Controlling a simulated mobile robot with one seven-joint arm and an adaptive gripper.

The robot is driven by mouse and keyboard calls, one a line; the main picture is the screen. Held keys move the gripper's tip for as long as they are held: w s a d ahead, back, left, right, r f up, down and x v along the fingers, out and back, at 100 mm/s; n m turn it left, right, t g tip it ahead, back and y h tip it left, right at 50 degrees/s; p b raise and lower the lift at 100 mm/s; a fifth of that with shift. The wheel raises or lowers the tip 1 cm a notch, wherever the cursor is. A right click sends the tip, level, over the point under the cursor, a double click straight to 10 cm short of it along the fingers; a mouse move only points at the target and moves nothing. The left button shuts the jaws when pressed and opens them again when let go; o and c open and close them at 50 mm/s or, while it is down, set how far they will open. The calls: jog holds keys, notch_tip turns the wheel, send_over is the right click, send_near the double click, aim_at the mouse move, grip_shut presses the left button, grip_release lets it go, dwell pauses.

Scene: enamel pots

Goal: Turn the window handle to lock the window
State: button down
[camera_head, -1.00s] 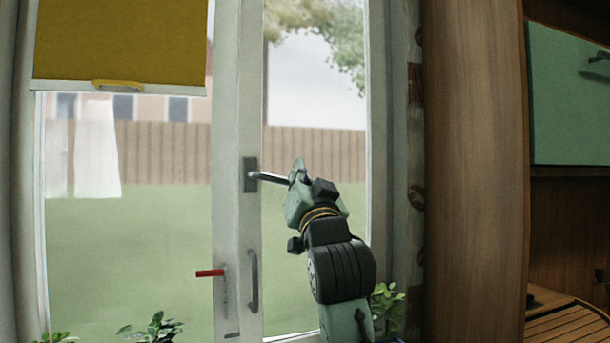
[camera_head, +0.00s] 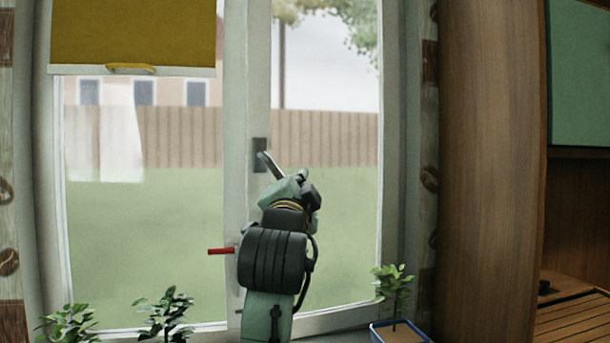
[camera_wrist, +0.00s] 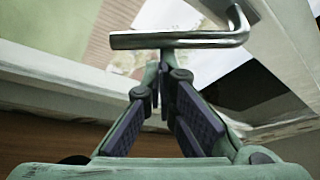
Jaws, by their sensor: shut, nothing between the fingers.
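The window handle is a metal lever (camera_head: 271,165) on a dark plate (camera_head: 259,155) on the window's middle upright. It slants down to the right. In the wrist view the bent metal handle (camera_wrist: 185,40) crosses just beyond my fingertips. My gripper (camera_wrist: 163,76) is shut and empty, with its tips close to the handle's bar; I cannot tell whether they touch it. In the head view my wrist and arm come up from below and hide the gripper's fingers and the lower part of the upright.
A red-tipped lever (camera_head: 221,251) sticks out left of the upright, lower down. Potted plants stand along the sill, one in a blue-rimmed pot (camera_head: 400,330) at the right. A yellow blind (camera_head: 132,35) covers the upper left pane. A wooden cabinet side (camera_head: 490,170) stands at the right.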

jog(key=shift+m+g+h, duration=0.3)
jog(key=shift+m, duration=0.5)
jog(key=shift+s+a+f+b, duration=0.25)
jog(key=shift+s+a+f, duration=0.15)
jog(key=shift+a+f, duration=0.35)
jog(key=shift+s+a+f+b, duration=0.2)
jog(key=shift+s+a+f, duration=0.2)
jog(key=shift+a, duration=0.5)
jog(key=shift+w, duration=0.1)
